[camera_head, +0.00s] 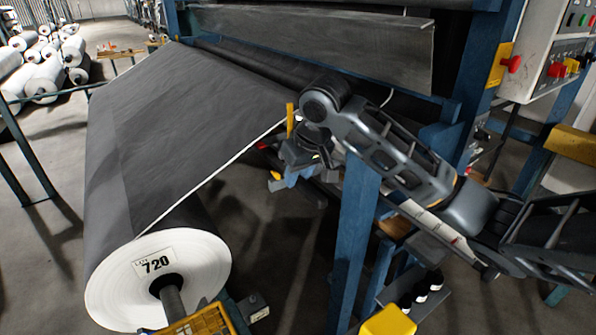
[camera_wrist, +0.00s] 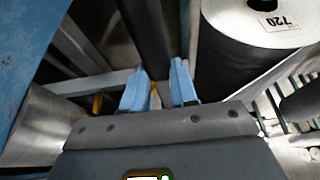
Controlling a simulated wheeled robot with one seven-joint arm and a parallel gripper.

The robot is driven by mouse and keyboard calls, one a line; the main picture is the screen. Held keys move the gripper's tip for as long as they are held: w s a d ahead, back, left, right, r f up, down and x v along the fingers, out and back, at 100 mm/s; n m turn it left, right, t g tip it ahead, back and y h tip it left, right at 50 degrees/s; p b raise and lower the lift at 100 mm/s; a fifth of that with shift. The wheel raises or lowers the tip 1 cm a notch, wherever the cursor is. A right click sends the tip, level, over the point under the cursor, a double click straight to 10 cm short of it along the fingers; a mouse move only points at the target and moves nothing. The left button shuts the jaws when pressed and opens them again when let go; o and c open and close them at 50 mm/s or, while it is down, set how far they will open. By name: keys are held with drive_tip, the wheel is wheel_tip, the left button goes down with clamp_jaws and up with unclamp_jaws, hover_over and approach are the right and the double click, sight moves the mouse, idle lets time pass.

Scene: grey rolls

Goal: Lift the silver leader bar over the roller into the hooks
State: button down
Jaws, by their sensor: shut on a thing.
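My gripper (camera_head: 297,172) is beside the blue frame post, low under the machine, right of the slanting grey sheet. In the wrist view its two blue fingers (camera_wrist: 158,90) are closed around a narrow, pale tan piece (camera_wrist: 155,97). I take this piece for the leader bar; most of it is hidden, and its silver surface is not clear. A dark roller or bar (camera_wrist: 146,38) runs away beyond the fingers; I cannot tell whether they touch it. A dark roller (camera_head: 245,57) lies across the machine behind the sheet. An upright yellow piece (camera_head: 290,121) stands just above my gripper; I cannot tell whether it is a hook.
The big grey roll marked 720 (camera_head: 200,258) is at lower left, its sheet (camera_head: 185,110) rising to the machine. A blue post (camera_head: 353,245) stands close to my arm. A control box (camera_head: 550,50) is at upper right. Open floor (camera_head: 50,235) lies left.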

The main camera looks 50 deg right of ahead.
drive_tip(key=shift+f, duration=0.2)
drive_tip(key=c, duration=0.8)
unclamp_jaws()
drive_tip(key=v, duration=0.7)
drive_tip(key=shift+s+r, duration=0.15)
drive_tip(key=shift+r, duration=0.2)
